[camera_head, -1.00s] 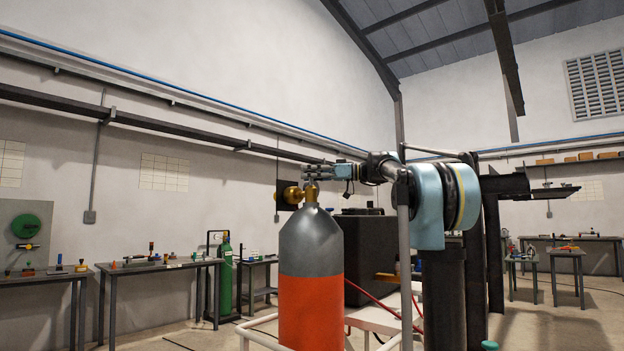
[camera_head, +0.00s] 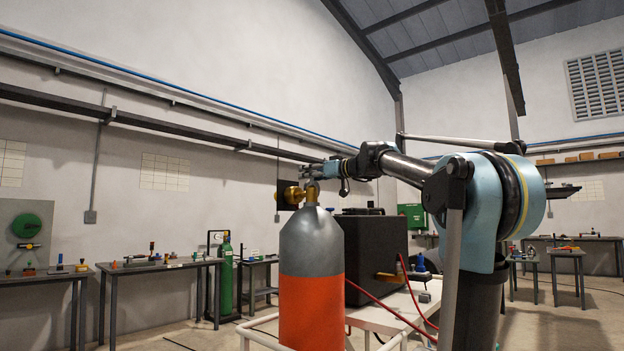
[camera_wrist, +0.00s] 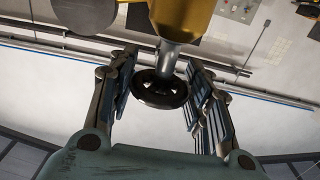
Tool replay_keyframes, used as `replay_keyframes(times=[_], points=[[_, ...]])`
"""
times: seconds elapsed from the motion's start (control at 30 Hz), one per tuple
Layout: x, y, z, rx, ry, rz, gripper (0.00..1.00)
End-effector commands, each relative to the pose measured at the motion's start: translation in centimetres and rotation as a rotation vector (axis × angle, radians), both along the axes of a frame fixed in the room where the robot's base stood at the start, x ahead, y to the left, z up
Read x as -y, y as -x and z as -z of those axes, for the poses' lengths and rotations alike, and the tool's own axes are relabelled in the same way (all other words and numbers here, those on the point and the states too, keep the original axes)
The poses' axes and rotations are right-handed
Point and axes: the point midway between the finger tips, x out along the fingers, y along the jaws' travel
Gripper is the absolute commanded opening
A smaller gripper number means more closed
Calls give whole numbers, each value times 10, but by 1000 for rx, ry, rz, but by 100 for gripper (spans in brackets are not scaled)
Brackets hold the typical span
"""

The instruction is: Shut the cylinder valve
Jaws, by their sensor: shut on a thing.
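The gas cylinder (camera_head: 312,245) stands upright, grey on top and orange below. Its brass valve (camera_head: 312,194) sits at the top and shows upside down in the wrist view (camera_wrist: 182,18). A small black handwheel (camera_wrist: 162,90) is on the valve's metal stem. My gripper (camera_head: 308,172) is at the top of the valve, reaching in from the right. In the wrist view my gripper (camera_wrist: 163,98) has one finger on each side of the handwheel and is shut on it. The exact contact is hard to see there.
A black box (camera_head: 376,262) stands on a light cart behind the cylinder, with red hoses (camera_head: 385,305) beside it. A green cylinder (camera_head: 226,275) and workbenches (camera_head: 160,264) line the left wall. Open floor lies at the right.

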Motion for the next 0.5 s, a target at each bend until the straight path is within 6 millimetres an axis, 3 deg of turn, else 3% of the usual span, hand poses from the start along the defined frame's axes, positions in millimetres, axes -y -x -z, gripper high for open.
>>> replay_keyframes(times=[0.4, 0.43, 0.5], points=[[0, -1, 0, 0, 0, 9, 21], [1, -1, 0, 0, 0, 9, 47], [1, -1, 0, 0, 0, 9, 63]])
